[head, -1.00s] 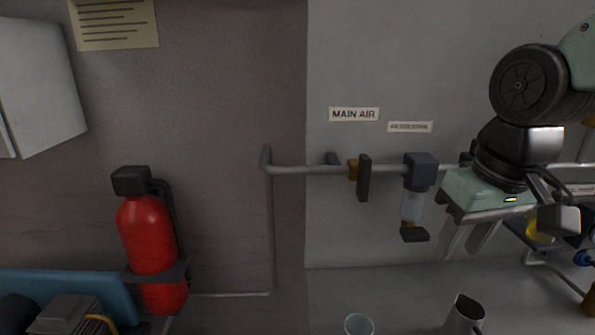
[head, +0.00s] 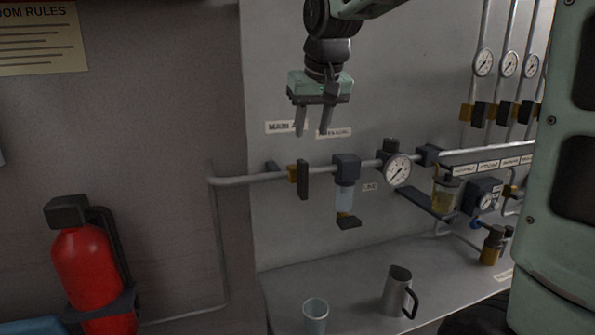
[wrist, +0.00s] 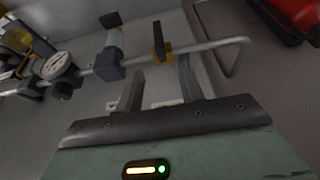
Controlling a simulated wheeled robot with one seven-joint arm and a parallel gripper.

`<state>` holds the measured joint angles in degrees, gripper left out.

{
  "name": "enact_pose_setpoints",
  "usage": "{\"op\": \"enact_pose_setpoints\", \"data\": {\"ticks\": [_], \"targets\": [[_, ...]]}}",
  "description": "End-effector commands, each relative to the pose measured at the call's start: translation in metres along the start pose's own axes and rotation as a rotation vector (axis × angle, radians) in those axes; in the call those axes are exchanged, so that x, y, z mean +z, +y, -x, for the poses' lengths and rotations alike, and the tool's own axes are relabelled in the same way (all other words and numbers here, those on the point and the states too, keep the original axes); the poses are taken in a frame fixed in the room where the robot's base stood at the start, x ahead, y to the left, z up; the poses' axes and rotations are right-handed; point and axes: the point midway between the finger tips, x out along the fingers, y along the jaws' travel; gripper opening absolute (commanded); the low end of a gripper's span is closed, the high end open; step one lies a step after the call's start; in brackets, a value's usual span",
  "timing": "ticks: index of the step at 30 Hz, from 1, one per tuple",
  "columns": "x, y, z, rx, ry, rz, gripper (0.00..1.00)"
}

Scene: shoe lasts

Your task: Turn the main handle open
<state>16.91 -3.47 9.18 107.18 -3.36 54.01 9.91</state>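The main handle (head: 303,180) is a dark flat lever on a brass valve (head: 292,174) near the left end of the grey pipe. It hangs down, crosswise to the pipe. The MAIN AIR label (head: 283,127) is above it, partly covered by a finger. My gripper (head: 312,132) is open and empty, pointing down, above the handle and apart from it. In the wrist view, the handle (wrist: 158,38) and brass valve (wrist: 161,58) show beyond and between the two spread fingers (wrist: 159,80).
A filter with a clear bowl (head: 345,197) hangs just right of the handle, then a pressure gauge (head: 397,169). A glass (head: 315,314) and a metal jug (head: 398,292) stand on the counter (head: 355,265) below. A red extinguisher (head: 87,270) is at the left.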

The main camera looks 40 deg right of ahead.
Motion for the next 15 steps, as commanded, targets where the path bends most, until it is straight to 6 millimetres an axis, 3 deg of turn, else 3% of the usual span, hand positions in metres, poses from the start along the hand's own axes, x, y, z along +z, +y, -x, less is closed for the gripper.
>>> {"op": "enact_pose_setpoints", "data": {"ticks": [15], "targets": [[0.001,-0.001,-0.105,-0.001,-0.006,0.001,0.38]]}}
